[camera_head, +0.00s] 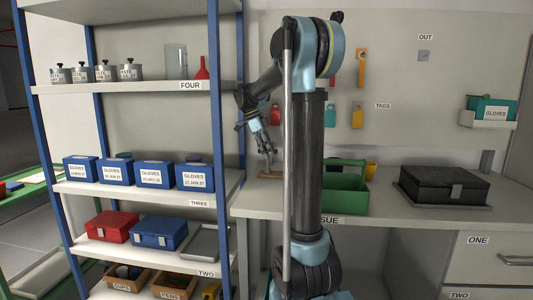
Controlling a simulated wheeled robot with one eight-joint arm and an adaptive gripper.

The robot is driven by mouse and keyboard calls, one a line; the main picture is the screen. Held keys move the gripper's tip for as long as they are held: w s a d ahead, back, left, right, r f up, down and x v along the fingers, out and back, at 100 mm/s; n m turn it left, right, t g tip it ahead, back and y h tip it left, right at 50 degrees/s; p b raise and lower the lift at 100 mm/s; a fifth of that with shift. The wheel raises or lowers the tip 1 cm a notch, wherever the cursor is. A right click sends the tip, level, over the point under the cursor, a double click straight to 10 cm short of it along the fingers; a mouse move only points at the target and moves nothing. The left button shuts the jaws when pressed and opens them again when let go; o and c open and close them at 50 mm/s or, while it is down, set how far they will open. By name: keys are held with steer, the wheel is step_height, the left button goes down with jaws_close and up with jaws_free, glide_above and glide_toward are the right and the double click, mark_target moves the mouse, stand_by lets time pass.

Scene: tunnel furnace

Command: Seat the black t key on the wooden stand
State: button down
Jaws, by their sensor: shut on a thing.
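My gripper (267,157) points down over the left end of the work table, close above a small brown wooden stand (270,175). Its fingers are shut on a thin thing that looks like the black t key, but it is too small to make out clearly. I cannot tell whether the key touches the stand or is apart from it. My arm's column hides part of the table just right of the stand.
The shelf unit's blue post (217,130) stands close left of my gripper. A green crate (344,192) and a black case (445,186) are on the table to the right. Coloured tags (357,116) hang on the wall behind. Blue glove boxes (152,174) fill shelf three.

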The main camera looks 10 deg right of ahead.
steer(key=c, duration=1.3)
jaws_free()
steer(key=shift+c, duration=0.2)
